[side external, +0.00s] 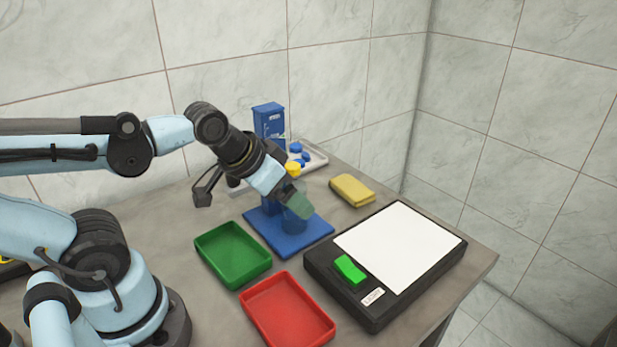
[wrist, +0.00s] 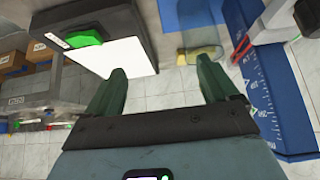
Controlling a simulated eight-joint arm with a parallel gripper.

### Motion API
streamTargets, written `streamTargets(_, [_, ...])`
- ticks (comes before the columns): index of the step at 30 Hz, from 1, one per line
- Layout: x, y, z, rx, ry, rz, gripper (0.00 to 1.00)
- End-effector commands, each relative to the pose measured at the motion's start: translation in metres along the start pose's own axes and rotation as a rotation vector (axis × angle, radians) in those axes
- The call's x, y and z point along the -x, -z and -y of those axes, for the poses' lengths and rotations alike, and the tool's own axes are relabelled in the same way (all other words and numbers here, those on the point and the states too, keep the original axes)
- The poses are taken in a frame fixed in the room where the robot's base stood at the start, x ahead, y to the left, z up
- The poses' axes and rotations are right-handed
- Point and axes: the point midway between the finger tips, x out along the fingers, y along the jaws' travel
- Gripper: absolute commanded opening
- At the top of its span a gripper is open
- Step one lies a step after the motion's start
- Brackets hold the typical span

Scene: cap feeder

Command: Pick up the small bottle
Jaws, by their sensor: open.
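My gripper (side external: 297,208) is over the blue base plate (side external: 262,235), with its green fingers pointing down and to the right. The wrist view shows the two fingers (wrist: 163,82) spread wide with nothing between them. A small yellow cap-like top (side external: 292,169) shows just behind my gripper; whatever is below it is hidden. In the wrist view a see-through, bottle-like shape (wrist: 200,22) is beyond the right finger, apart from it. I cannot tell for sure that it is the small bottle. The blue plate with a printed scale (wrist: 262,95) is to the right there.
A green tray (side external: 233,254) and a red tray (side external: 288,313) are in front. A black box with a white panel (side external: 400,245) and green button (side external: 349,270) is to the right. A yellow sponge-like block (side external: 352,190), a blue box (side external: 269,122) and a pale tray (side external: 316,157) are behind.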

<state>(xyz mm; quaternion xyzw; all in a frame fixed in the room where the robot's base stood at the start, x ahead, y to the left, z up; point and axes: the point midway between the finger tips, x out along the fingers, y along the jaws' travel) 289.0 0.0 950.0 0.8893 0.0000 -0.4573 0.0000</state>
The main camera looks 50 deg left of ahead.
Motion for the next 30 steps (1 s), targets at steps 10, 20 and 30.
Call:
streamTargets(10, [0.0,0.0,0.0,0.0,0.0,0.0,0.74])
streamTargets(20, [0.003,0.006,0.002,0.008,0.005,0.024,0.74])
streamTargets(30, [0.026,0.061,0.028,0.087,0.041,0.292,0.74])
